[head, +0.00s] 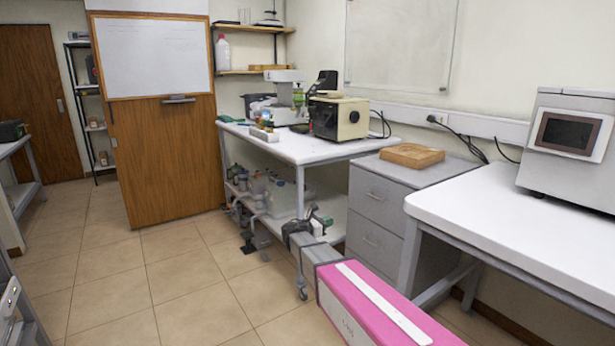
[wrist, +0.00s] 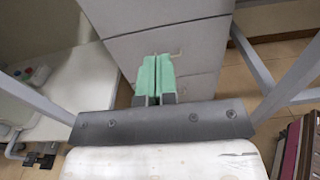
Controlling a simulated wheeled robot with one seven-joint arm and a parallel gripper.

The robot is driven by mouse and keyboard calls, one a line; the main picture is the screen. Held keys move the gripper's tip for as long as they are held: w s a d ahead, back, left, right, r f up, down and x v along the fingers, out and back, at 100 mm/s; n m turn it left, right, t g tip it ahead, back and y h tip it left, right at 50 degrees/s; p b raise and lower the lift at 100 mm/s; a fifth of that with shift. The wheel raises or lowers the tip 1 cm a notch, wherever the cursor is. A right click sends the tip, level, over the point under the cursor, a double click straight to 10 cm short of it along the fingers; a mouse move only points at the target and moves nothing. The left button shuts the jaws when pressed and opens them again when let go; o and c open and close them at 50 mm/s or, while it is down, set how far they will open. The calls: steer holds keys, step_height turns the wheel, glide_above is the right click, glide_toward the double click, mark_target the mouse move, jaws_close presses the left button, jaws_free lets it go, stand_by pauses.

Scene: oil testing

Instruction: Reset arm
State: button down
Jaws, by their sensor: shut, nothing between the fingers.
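My gripper (wrist: 157,75) has green fingertips, pressed together with nothing between them in the wrist view. In the head view it also shows (head: 324,221), small, at the end of my arm, beside the front of the grey drawer cabinet (head: 378,205). The cabinet front (wrist: 180,45) lies beyond the fingertips in the wrist view. Whether the fingertips touch it is hard to tell.
A white bench (head: 300,148) with a beige instrument (head: 340,117) stands left of the cabinet. Its lower shelf (wrist: 80,95) holds several bottles. A wooden block (head: 412,156) lies on the cabinet. Another white table (head: 470,210) stands right. Tiled floor (head: 150,275) is open at left.

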steer(key=s+d+f+m+g+y, duration=0.35)
steer(key=s+d+f+m, duration=0.2)
steer(key=s, duration=0.25)
steer(key=s+d+f+m+g+y, duration=0.3)
steer(key=s+d+f+m+g, duration=0.15)
steer(key=s+d+m, duration=0.3)
steer(key=s+a+f+m+y, duration=0.1)
steer(key=s+m+y, duration=0.3)
steer(key=s, duration=0.3)
steer(key=s+a+f+m+g+y, duration=0.1)
steer(key=s+f+m+y, duration=0.1)
steer(key=s+m+y, duration=0.2)
steer(key=s+m, duration=0.3)
steer(key=shift+s+f+g, duration=0.2)
steer(key=shift+f+g, duration=0.1)
steer(key=shift+y, duration=0.25)
